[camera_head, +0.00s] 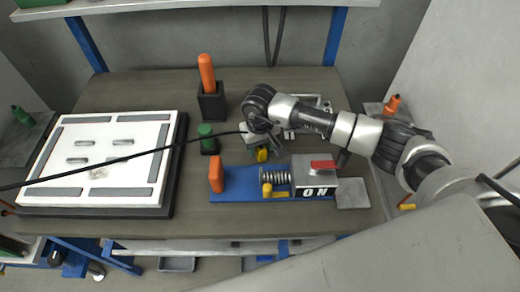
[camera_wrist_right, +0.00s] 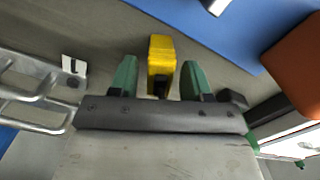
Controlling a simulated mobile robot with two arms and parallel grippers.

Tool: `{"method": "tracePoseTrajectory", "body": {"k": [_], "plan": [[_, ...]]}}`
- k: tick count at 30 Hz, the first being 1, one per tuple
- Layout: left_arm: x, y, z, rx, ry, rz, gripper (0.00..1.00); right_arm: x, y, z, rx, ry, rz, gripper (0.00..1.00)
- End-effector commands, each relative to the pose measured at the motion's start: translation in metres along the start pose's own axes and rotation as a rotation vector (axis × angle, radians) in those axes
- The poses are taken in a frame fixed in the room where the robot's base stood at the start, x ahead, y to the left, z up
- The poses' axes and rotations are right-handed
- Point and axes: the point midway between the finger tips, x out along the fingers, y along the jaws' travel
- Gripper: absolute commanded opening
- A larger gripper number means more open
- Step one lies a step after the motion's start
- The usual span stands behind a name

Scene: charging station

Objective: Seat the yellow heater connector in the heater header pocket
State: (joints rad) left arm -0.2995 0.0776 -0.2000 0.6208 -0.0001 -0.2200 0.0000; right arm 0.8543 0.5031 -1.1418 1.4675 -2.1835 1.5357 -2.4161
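The yellow connector (camera_head: 262,155) shows just below my right gripper in the head view, over the brown bench. In the right wrist view the yellow connector (camera_wrist_right: 160,60) stands between the two green fingertips of my right gripper (camera_wrist_right: 159,82). A narrow gap shows on each side of it, so the fingers are open around it and not visibly touching it. In the head view my right gripper (camera_head: 262,146) is mostly hidden by its own wrist. I cannot pick out the heater header pocket for certain. My left gripper is not in view.
A blue base (camera_head: 235,196) with an orange block (camera_head: 216,175), spring and red-topped block (camera_head: 315,180) lies in front. A green-topped block (camera_head: 207,139) and orange-handled holder (camera_head: 211,100) stand left. A white panel (camera_head: 138,130) lies further left. Metal bars (camera_wrist_right: 30,85) are beside the gripper.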

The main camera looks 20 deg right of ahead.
Motion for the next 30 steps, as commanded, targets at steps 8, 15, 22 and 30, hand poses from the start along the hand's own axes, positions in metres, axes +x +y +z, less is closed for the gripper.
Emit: {"method": "tracePoseTrajectory", "body": {"k": [8, 15, 22, 30], "plan": [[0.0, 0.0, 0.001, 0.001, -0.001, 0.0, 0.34, 0.0, 0.0, 0.0, 0.0, 0.0, 0.0, 0.05], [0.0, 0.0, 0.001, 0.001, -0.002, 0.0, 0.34, -0.001, 0.0, 0.0, 0.0, 0.0, 0.0, 0.0], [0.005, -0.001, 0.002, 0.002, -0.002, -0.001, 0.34, -0.014, 0.0, -0.001, -0.002, 0.004, 0.001, 0.0], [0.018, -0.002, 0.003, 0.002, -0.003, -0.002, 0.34, -0.053, 0.003, 0.024, -0.004, 0.001, 0.003, 0.0]]}}
